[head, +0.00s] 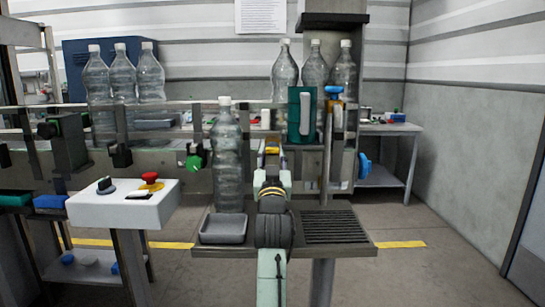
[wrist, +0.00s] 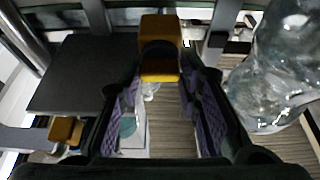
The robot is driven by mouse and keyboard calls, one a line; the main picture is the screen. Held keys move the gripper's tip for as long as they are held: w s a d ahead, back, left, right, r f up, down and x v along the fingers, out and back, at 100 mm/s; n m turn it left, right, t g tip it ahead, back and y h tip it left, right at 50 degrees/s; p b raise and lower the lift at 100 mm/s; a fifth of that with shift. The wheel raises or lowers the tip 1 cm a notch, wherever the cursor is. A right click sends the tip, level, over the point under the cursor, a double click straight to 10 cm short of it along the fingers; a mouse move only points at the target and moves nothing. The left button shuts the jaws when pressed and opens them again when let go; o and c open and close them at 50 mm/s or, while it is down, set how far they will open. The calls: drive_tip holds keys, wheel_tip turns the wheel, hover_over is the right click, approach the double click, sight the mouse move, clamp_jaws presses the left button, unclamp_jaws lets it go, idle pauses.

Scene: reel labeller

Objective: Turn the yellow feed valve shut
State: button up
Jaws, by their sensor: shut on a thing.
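The yellow feed valve handle (wrist: 160,48) shows in the wrist view as a blocky yellow piece between the tips of my two fingers. My gripper (wrist: 161,78) is shut on it, with a purple-padded finger on each side. In the head view the yellow handle (head: 271,150) sits low behind the rail, and my gripper (head: 272,166) reaches it from the front. My own arm and wrist hide part of the valve there, and its body behind the handle is hard to make out.
A clear bottle (head: 227,160) stands close left of my gripper; a bottle also shows in the wrist view (wrist: 278,80). A grey tray (head: 223,229) and a grating (head: 334,227) flank my arm. A green valve (head: 195,162) and blue knob (head: 364,165) are on either side.

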drive_tip(key=shift+m, duration=0.3)
drive_tip(key=m+h, duration=0.2)
drive_tip(key=m, duration=0.2)
drive_tip(key=shift+a+m+h+b, duration=0.3)
drive_tip(key=shift+m+h+b, duration=0.1)
drive_tip(key=m+g+h+b, duration=0.1)
drive_tip(key=m+h, duration=0.1)
drive_tip(key=m, duration=0.3)
drive_tip(key=m+g+h, duration=0.1)
drive_tip(key=m, duration=0.1)
drive_tip(key=m+g+b, duration=0.1)
drive_tip(key=m, duration=0.2)
drive_tip(key=shift+a+r+m+h, duration=0.2)
drive_tip(key=shift+m+h, duration=0.1)
drive_tip(key=shift+h, duration=0.1)
drive_tip(key=shift+d+r+m+g+h, duration=0.15)
drive_tip(key=shift+m+g, duration=0.25)
drive_tip(key=shift+m, duration=0.45)
drive_tip(key=shift+a+f+m+g+h, duration=0.15)
drive_tip(key=shift+m+g, duration=0.25)
drive_tip(key=shift+m, duration=0.45)
drive_tip(key=shift+d+r, duration=0.1)
drive_tip(key=o, duration=1.1)
drive_tip(key=shift+o, duration=0.2)
